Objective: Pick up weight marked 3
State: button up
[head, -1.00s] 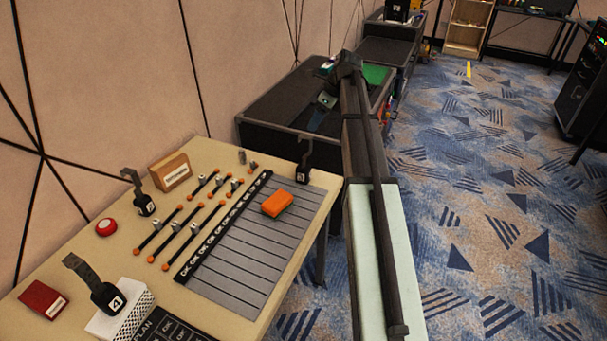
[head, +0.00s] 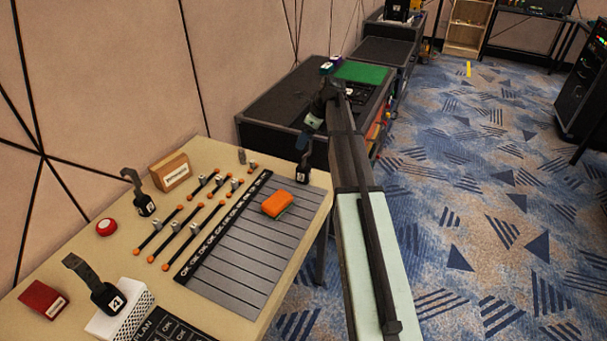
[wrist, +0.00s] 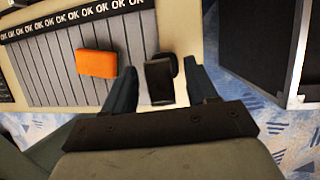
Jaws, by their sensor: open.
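A black weight with a tall hooked handle (head: 303,172) stands on the table's far right corner; its label is too small to read. In the wrist view its dark top (wrist: 159,82) shows between my fingers, apart from them. My gripper (head: 308,133) is open above this weight; its two fingers also show in the wrist view (wrist: 162,88). A second black hooked weight (head: 146,204) stands at the left back, its mark unclear. A third, marked 4 (head: 108,299), stands at the front left near a white box.
An orange block (head: 277,203) lies on the grey striped board (head: 235,262), left of the nearest weight. Several orange-tipped rods (head: 185,235), a red button (head: 106,227) and a wooden box (head: 170,171) share the table. Black cases (head: 275,105) stand behind.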

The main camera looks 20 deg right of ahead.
grip_shut()
dwell(0.5)
jog(key=shift+r, duration=0.1)
dwell(0.8)
